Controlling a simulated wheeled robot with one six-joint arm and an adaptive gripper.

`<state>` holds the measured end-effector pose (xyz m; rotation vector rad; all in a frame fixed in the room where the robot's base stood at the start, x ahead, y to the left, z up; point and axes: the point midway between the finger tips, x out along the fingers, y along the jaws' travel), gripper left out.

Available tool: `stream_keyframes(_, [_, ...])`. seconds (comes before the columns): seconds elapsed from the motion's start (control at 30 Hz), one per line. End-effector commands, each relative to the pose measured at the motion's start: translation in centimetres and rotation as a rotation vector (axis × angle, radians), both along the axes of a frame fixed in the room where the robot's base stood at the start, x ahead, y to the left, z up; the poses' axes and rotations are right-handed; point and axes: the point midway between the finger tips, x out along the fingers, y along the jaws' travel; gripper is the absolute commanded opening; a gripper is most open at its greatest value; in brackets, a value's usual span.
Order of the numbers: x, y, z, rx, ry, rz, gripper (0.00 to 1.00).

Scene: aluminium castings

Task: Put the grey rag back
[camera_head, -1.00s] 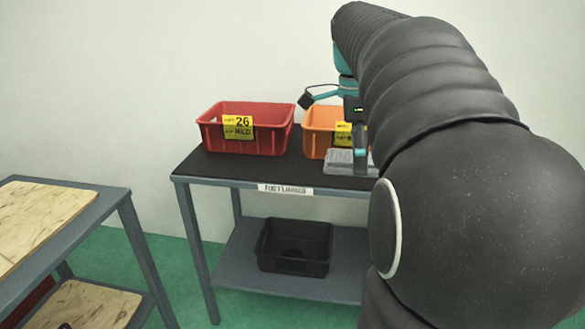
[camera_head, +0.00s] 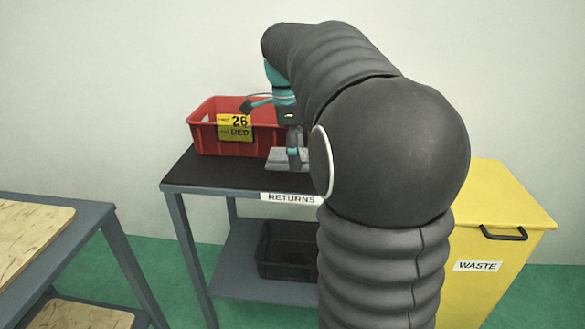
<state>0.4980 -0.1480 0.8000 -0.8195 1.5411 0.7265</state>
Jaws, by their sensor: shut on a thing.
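The grey rag (camera_head: 276,160) shows as a flat, light grey piece at the right part of the black-topped returns table (camera_head: 215,172), in front of the red crate's right end. My gripper (camera_head: 293,158) points down and is shut on the rag. I cannot tell whether the rag touches the table top or hangs just above it. My arm covers the right side of the table and whatever stands there.
The red crate (camera_head: 205,137), labelled 26 RED, stands at the back of the table. A black crate (camera_head: 280,267) sits on the lower shelf. A yellow waste bin (camera_head: 500,250) stands at right. A wood-topped bench (camera_head: 95,213) is at left. Green floor lies between.

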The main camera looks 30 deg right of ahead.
Motion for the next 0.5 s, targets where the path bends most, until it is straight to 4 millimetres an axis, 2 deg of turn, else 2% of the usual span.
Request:
stream_keyframes(0.1, [0.7,0.4,-0.5,0.0,0.0,0.001,0.37])
stream_keyframes(0.27, [0.9,0.5,-1.4,0.0,0.001,-0.001,0.37])
stream_keyframes(0.5, [0.8,0.5,-4.4,0.0,0.001,0.0,0.37])
